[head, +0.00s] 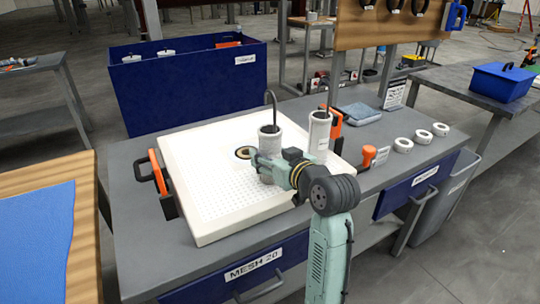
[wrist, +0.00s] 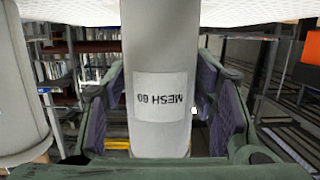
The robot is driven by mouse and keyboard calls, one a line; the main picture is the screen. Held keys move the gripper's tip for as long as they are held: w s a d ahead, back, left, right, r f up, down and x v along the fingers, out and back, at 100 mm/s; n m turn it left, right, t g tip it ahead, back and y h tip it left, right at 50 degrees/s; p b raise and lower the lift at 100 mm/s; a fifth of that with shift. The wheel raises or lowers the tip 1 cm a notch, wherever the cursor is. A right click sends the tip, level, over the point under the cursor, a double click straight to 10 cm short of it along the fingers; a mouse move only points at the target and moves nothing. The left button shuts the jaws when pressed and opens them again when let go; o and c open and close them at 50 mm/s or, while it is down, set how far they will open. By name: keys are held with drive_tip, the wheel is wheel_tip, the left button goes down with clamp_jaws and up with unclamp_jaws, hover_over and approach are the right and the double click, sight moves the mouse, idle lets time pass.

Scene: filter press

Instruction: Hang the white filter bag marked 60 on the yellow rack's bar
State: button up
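The white filter bag (head: 269,140) is an upright pale cylinder at the right part of the white perforated plate. A dark curved hook rises at its top. In the wrist view the bag (wrist: 160,60) carries an upside-down label reading MESH 60. My gripper (head: 270,166) is at the bag's side. In the wrist view its two purple-padded fingers (wrist: 160,105) stand apart on either side of the bag, with the pads' inner faces showing. Firm contact does not show. I cannot make out the yellow rack's bar in either view.
A second pale cylinder (head: 319,136) stands close right of the bag; it looms at left in the wrist view (wrist: 22,95). The white plate (head: 200,150) lies on the grey table. A blue bin (head: 190,93) stands behind.

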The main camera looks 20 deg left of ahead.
sight(276, 141)
drive_tip(key=c, duration=0.6)
drive_tip(key=shift+r+p, duration=2.2)
drive_tip(key=shift+r, duration=0.35)
